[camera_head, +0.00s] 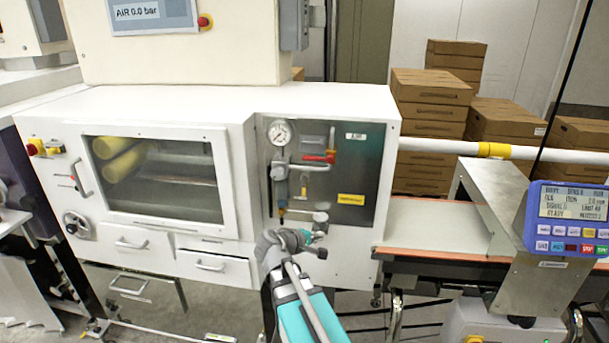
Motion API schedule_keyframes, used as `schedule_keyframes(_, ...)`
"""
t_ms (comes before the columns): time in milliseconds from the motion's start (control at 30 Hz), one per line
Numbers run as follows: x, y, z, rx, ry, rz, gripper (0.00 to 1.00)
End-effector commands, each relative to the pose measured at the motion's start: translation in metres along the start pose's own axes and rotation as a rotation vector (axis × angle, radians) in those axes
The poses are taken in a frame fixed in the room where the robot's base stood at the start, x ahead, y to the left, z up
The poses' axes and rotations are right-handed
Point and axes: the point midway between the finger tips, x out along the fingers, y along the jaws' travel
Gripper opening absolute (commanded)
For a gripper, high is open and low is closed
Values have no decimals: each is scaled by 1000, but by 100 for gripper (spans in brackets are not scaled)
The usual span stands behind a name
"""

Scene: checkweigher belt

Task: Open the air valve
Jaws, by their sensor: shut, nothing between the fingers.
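The air panel (346,198) is a dark recessed plate in the white machine's front. The display (137,13) above reads "AIR 0.0 bar". My gripper (321,245) is shut and empty, in front of the panel's lower edge, well below the valve lever and apart from it. My gripper and wrist hide part of the lower panel edge.
A filter unit (279,177) and a yellow label (351,199) are on the panel near the lever. A conveyor belt (440,228) and a blue control display (570,217) stand to the right. A windowed door (160,185) is left. Boxes (432,95) are stacked behind.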

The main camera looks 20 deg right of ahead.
Motion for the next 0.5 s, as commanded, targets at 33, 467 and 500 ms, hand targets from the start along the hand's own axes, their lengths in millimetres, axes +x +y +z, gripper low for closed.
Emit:
schedule_keyframes(33, 7, 2, -4, -40, -5, 61, 0)
schedule_keyframes(467, 9, 57, -37, -452, -90, 597, 0)
schedule_keyframes(500, 7, 61, -41, -494, -104, 645, 0)
